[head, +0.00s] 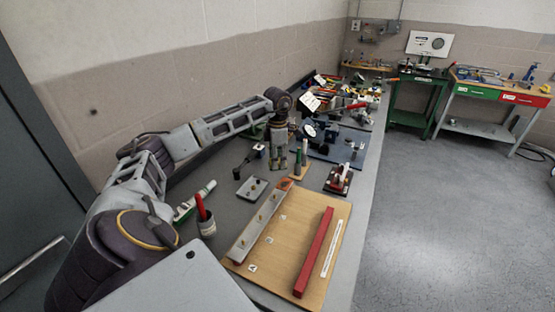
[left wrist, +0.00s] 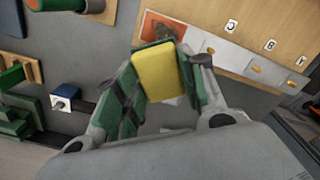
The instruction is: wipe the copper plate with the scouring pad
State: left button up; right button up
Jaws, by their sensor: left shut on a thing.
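My left gripper (head: 278,167) hangs over the bench, pointing down, near the far end of the wooden board. In the left wrist view the left gripper (left wrist: 160,88) is shut on the yellow scouring pad (left wrist: 156,72), between its two green-padded fingers. The orange-brown copper plate (left wrist: 160,28) lies at the end of the pale bar, just beyond the pad; it also shows in the head view (head: 284,184). The pad appears close to the plate, but I cannot tell whether they touch. My right gripper is not in view.
The wooden board (head: 290,262) bears the pale bar (head: 257,226) with brass studs and letter labels, and a red bar (head: 314,253). A small grey tray (head: 252,189) and a cup (head: 207,228) stand left of it. A stand (head: 299,170) is close right of the gripper.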

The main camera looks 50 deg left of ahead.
pick_arm(q)
jog(key=shift+n, duration=0.9)
jog(key=shift+f, duration=0.15)
